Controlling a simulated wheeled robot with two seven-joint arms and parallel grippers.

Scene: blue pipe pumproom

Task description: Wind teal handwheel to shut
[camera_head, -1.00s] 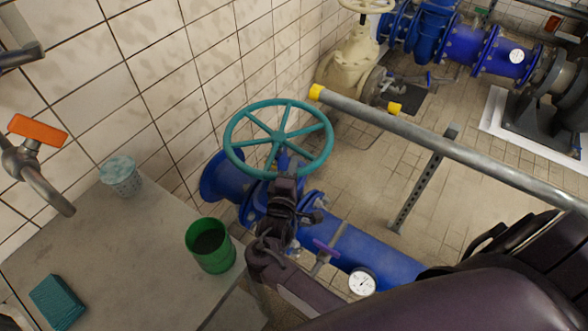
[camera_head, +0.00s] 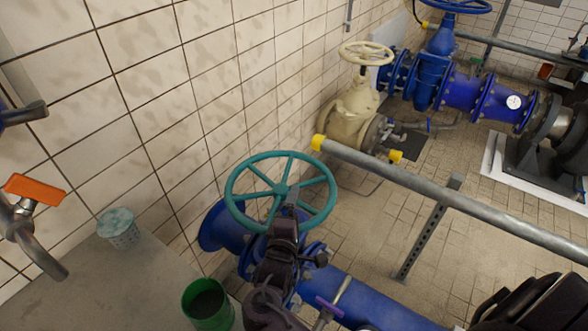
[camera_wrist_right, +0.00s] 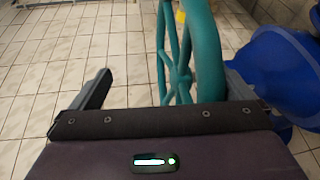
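The teal handwheel (camera_head: 240,168) sits on a blue valve and pipe (camera_head: 365,303) beside the tiled wall. My right gripper (camera_head: 288,200) is at the near side of the wheel, its fingers overlapping the near rim in the head view. In the right wrist view, the gripper (camera_wrist_right: 170,75) has its fingers wide apart. The teal rim (camera_wrist_right: 207,55) and spokes lie between them, nearer the right finger, which the rim partly hides. The left finger stands clear of the wheel. Contact on the right finger cannot be told. My left gripper is not in view.
A grey rail (camera_head: 450,196) with yellow ends runs right of the wheel. A green cup (camera_head: 208,306) and a speckled cup (camera_head: 119,229) stand on a grey bench (camera_head: 75,275) at left. An orange-handled tap (camera_head: 35,190) is above. A cream valve (camera_head: 352,112) stands behind.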

